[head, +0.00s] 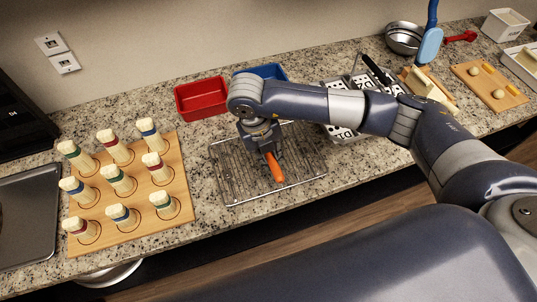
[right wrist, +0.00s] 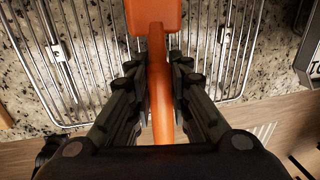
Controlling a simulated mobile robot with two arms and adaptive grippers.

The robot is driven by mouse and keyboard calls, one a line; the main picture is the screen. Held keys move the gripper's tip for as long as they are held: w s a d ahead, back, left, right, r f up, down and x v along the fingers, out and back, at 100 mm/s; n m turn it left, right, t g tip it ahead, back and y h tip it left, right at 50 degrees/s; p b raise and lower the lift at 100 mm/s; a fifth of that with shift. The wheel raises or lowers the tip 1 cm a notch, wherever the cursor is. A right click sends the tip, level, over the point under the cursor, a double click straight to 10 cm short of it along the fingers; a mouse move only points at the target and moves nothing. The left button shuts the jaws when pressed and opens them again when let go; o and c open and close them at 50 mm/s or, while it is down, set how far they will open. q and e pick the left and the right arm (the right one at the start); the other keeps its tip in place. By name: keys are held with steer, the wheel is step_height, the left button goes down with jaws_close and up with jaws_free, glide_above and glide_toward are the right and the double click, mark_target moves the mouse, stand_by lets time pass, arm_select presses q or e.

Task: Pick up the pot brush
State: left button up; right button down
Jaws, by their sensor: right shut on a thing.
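The pot brush, as I take it, is an orange tool with a long handle (head: 276,168) and a wider block-like end (right wrist: 153,15). My right gripper (head: 264,148) is over the wire rack (head: 228,186) and shut on the orange handle. In the right wrist view the fingers (right wrist: 160,85) press on it from both sides, with the block beyond the fingertips. The brush is above the rack; I cannot tell whether it touches the wires. In the head view the gripper hides its other end. My left gripper is not in view.
A red bin (head: 202,98) and a blue bin (head: 262,72) stand behind the rack. A wooden board (head: 130,225) with several capped pegs lies left. Graters (head: 345,130), a metal bowl (head: 403,38) and a blue tool (head: 429,46) are right.

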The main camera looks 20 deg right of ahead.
step_height(320, 180, up, 2)
steer(key=shift+r+b, duration=0.1)
steer(key=shift+b, duration=0.45)
steer(key=s+a+r+b, duration=0.1)
steer(key=s+a+b, duration=0.2)
steer(key=s+a, duration=0.7)
steer(key=shift+s+a+r, duration=0.3)
steer(key=shift+a+r, duration=0.05)
steer(key=shift+a, duration=0.7)
